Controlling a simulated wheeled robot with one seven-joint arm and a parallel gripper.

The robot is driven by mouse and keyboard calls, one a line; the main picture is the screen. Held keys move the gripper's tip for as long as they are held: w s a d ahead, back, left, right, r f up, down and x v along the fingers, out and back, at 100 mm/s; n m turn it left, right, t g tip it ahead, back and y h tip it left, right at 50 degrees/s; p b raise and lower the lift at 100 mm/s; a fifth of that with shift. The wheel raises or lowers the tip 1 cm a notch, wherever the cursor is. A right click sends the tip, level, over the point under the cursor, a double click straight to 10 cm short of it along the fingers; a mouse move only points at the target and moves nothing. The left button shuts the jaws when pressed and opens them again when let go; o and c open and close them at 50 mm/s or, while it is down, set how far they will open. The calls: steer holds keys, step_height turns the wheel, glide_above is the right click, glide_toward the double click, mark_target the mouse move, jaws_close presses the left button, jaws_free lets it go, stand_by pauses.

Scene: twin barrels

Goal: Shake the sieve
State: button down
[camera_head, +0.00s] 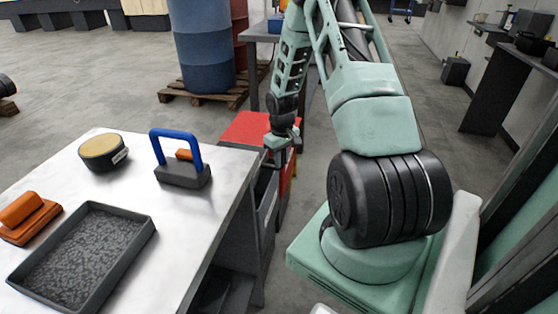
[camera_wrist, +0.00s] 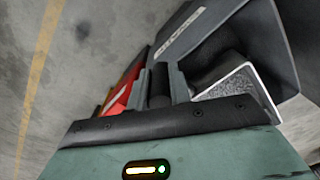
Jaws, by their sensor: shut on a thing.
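A round, drum-like thing with a tan top and a dark rim (camera_head: 103,152), perhaps the sieve, lies on the metal-topped table (camera_head: 185,232). My gripper (camera_head: 281,152) is low beside the table's right edge, apart from the round thing. In the wrist view my gripper (camera_wrist: 160,88) is shut on a short black bar (camera_wrist: 159,84) between its fingers. The bar seems to be by a dark grey open bin or drawer (camera_wrist: 262,45) with pale lettering on its side. What the bar belongs to is hard to tell.
On the table are a dark tray (camera_head: 150,232) of grey grains, a blue-handled block (camera_head: 183,176) and an orange-handled tool (camera_head: 27,217). A red-topped unit (camera_head: 247,128) stands behind my gripper. Blue (camera_head: 203,50) and red barrels stand on pallets beyond.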

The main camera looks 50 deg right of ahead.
steer(key=shift+w+d+r, duration=0.1)
steer(key=shift+w+d, duration=0.1)
steer(key=shift+d, duration=0.05)
steer(key=c, duration=1.3)
jaws_free()
step_height(320, 180, up, 17)
steer(key=p, duration=0.2)
steer(key=shift+r, duration=0.15)
steer(key=shift+s, duration=0.1)
